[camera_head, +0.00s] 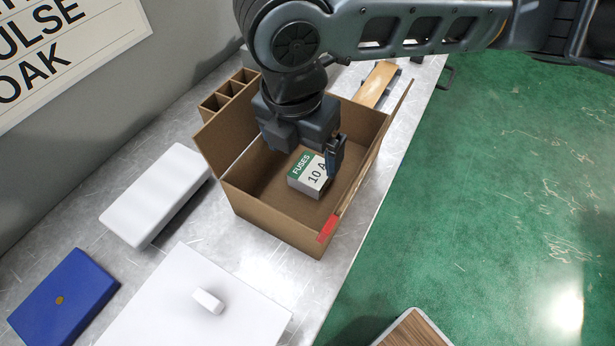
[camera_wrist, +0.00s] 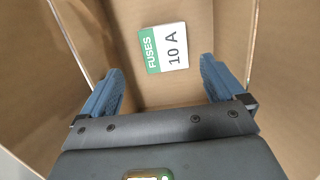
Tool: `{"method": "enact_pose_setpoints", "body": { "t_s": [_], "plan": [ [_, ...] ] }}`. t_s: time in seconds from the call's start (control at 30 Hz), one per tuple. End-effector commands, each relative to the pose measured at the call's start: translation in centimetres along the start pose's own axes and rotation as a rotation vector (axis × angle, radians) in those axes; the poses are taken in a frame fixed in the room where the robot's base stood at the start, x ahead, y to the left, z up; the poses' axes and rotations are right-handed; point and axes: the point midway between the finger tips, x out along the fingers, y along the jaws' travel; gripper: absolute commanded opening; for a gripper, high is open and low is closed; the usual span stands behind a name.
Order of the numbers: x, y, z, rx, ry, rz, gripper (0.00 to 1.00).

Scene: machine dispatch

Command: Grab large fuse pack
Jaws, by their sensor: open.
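The fuse pack (camera_head: 308,174) is a small grey box with a white and green label reading "FUSES 10 A". It lies on the floor of the open cardboard box (camera_head: 266,225). In the wrist view the fuse pack (camera_wrist: 165,48) is ahead of my fingers, label facing the camera. My gripper (camera_head: 334,156) is inside or just above the cardboard box, over the pack. In the wrist view my gripper (camera_wrist: 160,88) has its two blue fingers wide apart with nothing between them. The gap from fingertips to pack is hard to judge.
The cardboard walls (camera_wrist: 283,70) rise close on both sides of my gripper. On the metal bench are a divided cardboard holder (camera_head: 228,92), a white box (camera_head: 155,192), a blue box (camera_head: 64,298), a white panel with a knob (camera_head: 180,305) and a wooden piece (camera_head: 376,84).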

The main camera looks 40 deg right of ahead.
Motion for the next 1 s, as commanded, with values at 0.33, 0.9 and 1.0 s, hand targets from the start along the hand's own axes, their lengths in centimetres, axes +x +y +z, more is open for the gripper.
{"method": "enact_pose_setpoints", "body": {
  "t_s": [0.33, 0.9, 1.0],
  "plan": [
    [4.5, -0.7, 0.4, 0.0, 0.001, -0.002, 0.96],
    [5.1, -0.7, 0.4, -0.001, 0.001, 0.0, 0.74],
    [5.1, -0.7, 0.4, -0.001, 0.001, 0.0, 0.64]
  ]
}}
